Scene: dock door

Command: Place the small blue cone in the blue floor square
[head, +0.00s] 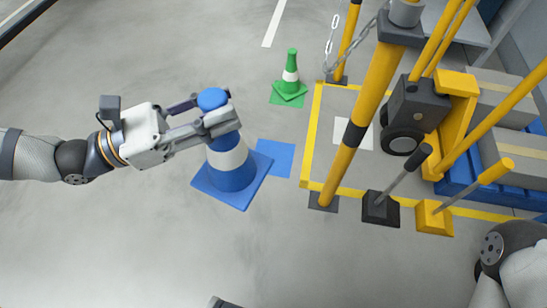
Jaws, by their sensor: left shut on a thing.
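The small blue cone (228,182) has a white band and a square blue base, and it is upright. My left gripper (212,112) is shut on it near its blue top, with fingers on either side. The blue floor square (278,156) lies right of the cone in the picture. The cone's base overlaps the square's left part in view and hides some of it. I cannot tell for sure whether the base is clear of the floor.
A green cone (290,73) stands on a green square (288,97) farther back. Yellow posts (368,105) and a chain (338,40) edge a yellow-lined bay. The left floor is clear.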

